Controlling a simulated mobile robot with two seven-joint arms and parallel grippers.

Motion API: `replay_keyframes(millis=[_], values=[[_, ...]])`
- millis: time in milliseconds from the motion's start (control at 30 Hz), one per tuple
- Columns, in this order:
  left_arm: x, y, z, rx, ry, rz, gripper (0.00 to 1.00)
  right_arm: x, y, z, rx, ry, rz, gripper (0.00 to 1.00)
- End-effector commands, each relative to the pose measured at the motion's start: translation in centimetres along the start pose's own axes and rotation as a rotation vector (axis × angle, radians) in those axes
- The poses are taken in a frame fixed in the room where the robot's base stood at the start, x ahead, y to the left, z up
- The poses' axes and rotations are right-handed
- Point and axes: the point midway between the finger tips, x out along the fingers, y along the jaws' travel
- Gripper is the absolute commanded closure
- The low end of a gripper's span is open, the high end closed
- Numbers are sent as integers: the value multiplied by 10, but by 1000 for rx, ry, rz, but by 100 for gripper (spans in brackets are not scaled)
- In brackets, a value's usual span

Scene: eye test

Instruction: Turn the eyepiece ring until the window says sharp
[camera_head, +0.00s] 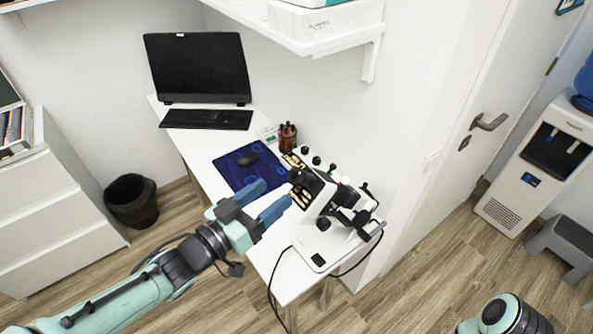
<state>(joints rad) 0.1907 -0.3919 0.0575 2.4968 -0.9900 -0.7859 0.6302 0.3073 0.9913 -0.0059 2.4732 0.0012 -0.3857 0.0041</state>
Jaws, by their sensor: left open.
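A white and black microscope (318,188) stands on the near end of the white desk. The eyepiece ring is too small to make out clearly. My left gripper (275,194) is open, with its two blue fingers apart and nothing seen between them. It is just left of the microscope, near the eyepiece; I cannot tell whether they touch. I see no window with readable words. The monitor (196,65) at the back of the desk is dark. My right gripper is not in view.
A wall shelf (318,40) hangs above. A black cable runs off the near edge. A bin (132,202) stands on the left floor.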

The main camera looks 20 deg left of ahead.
Motion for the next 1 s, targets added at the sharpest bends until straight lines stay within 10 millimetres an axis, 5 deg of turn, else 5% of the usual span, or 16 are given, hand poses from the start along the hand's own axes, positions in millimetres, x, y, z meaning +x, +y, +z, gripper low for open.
replay_keyframes(millis=[400, 833, 1000], values=[[75, -1, 2, -1, -3, -1, 34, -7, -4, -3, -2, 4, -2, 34], [85, -1, 2, -1, -2, -2, 34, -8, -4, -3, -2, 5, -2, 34], [85, -1, 2, -1, -2, -2, 86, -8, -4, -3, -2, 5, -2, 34]])
